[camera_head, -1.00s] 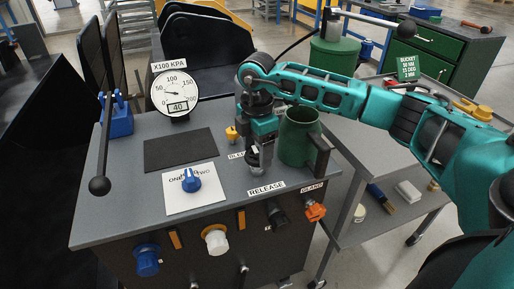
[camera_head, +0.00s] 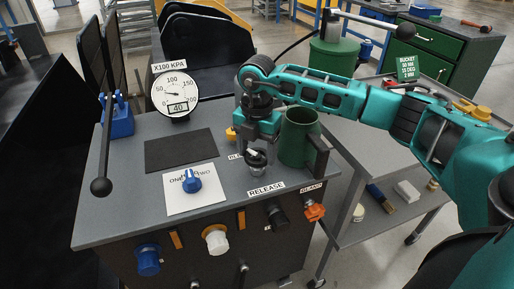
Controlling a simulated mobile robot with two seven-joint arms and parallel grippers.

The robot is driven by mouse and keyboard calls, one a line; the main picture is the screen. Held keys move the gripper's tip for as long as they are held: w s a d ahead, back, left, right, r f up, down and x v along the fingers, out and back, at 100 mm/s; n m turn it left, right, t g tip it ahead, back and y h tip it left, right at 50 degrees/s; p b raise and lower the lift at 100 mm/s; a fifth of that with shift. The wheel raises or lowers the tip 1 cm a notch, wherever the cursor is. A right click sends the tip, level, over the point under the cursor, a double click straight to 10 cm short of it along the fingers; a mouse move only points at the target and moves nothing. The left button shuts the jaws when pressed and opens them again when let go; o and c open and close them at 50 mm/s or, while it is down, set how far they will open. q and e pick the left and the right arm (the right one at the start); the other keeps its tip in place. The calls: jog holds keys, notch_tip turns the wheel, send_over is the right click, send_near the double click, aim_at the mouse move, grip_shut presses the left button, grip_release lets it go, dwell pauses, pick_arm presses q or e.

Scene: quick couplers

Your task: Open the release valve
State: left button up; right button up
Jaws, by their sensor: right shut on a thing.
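The release valve knob (camera_head: 257,169) is a small dark, round part on the grey bench top, just behind the RELEASE label (camera_head: 266,189). My right gripper (camera_head: 256,154) points down from above and is shut on this knob. The fingers and the teal gripper body hide much of the knob, so its turn angle is hard to tell. The round white gauge (camera_head: 175,94) at the back left is marked X100 KPA, and its small display reads 40. My left gripper is not in view.
A green cup-like container (camera_head: 299,137) stands close to the right of my gripper. A blue knob (camera_head: 192,181) sits on a white plate to the left. A black ball-ended lever (camera_head: 102,186) stands at the left. Blue, white, black and orange couplers line the front panel.

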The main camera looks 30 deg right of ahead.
jog(key=n, duration=0.3)
jog(key=shift+n, duration=0.4)
jog(key=n, duration=0.3)
jog(key=shift+n, duration=0.3)
jog(key=n, duration=0.3)
jog(key=shift+d+n, duration=0.1)
jog(key=shift+n, duration=0.2)
jog(key=n, duration=0.3)
jog(key=shift+n+b, duration=0.3)
jog(key=n, duration=0.2)
jog(key=shift+n, duration=0.4)
jog(key=n+b, duration=0.1)
jog(key=n, duration=0.7)
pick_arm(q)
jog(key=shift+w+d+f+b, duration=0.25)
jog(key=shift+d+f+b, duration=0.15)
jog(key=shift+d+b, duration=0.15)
pick_arm(e)
jog(key=shift+n, duration=2)
